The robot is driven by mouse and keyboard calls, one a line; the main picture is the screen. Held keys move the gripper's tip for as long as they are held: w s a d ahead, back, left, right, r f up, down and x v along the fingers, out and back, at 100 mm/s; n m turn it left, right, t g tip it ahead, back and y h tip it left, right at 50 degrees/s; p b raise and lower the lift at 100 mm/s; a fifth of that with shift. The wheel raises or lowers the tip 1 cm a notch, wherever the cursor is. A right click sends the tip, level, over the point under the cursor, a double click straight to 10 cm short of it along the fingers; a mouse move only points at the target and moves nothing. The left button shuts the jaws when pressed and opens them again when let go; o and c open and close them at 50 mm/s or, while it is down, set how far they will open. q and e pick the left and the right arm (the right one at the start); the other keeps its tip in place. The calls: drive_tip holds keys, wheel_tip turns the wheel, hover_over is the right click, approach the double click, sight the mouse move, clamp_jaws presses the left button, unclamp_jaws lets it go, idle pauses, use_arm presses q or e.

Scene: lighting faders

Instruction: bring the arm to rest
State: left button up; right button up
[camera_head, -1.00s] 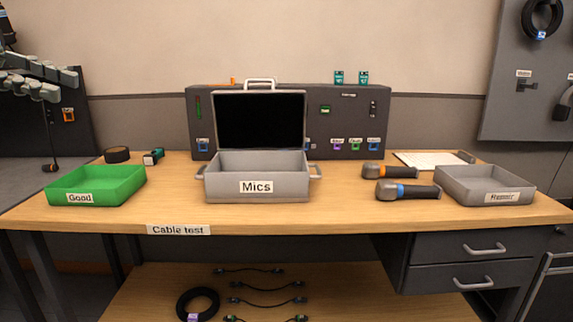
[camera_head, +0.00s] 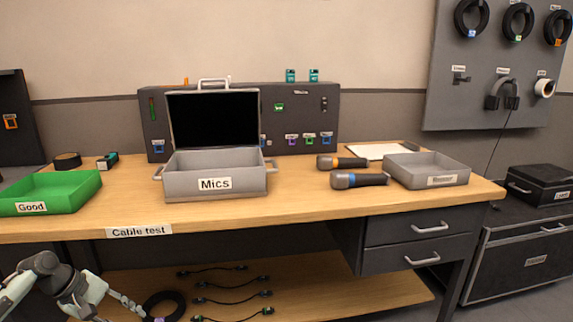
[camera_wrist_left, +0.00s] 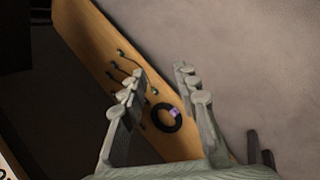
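My left gripper (camera_head: 128,308) hangs low at the bottom left of the head view, in front of the bench and below its top. In the left wrist view the two fingers of my left gripper (camera_wrist_left: 160,74) stand apart with nothing between them. Beyond them lies the wooden lower shelf (camera_wrist_left: 97,50) with a coiled black cable (camera_wrist_left: 157,117) and several short cables. The gripper touches nothing that I can see. My right gripper is in neither view.
The bench top (camera_head: 300,204) holds a green Good tray (camera_head: 80,192), an open Mics case (camera_head: 180,188), two microphones (camera_head: 372,180) and a grey tray (camera_head: 440,181). Drawers (camera_head: 390,258) are under its right side. Black cases (camera_head: 530,256) stand farther right.

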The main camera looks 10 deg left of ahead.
use_arm(q)
drive_tip(key=s+d+f+m+g+y, duration=0.15)
drive_tip(key=s+f, duration=0.25)
drive_tip(key=f, duration=0.4)
drive_tip(key=s+d+f+m+y, duration=0.1)
drive_tip(key=s+d+f+m, duration=0.2)
drive_tip(key=s+f, duration=0.3)
drive_tip(key=s+d+f+m+y, duration=0.1)
drive_tip(key=s+d+f+m, duration=0.2)
drive_tip(key=f, duration=0.6)
drive_tip(key=s+d+f+m+y, duration=0.1)
drive_tip(key=s+d+f+m, duration=0.2)
drive_tip(key=s, duration=0.4)
drive_tip(key=s+d+f+m+y, duration=0.1)
drive_tip(key=s+d+f+m, duration=0.3)
drive_tip(key=s, duration=0.3)
drive_tip(key=shift+s+f+m+y, duration=0.25)
drive_tip(key=shift+f+m+y, duration=0.1)
drive_tip(key=shift+f, duration=0.4)
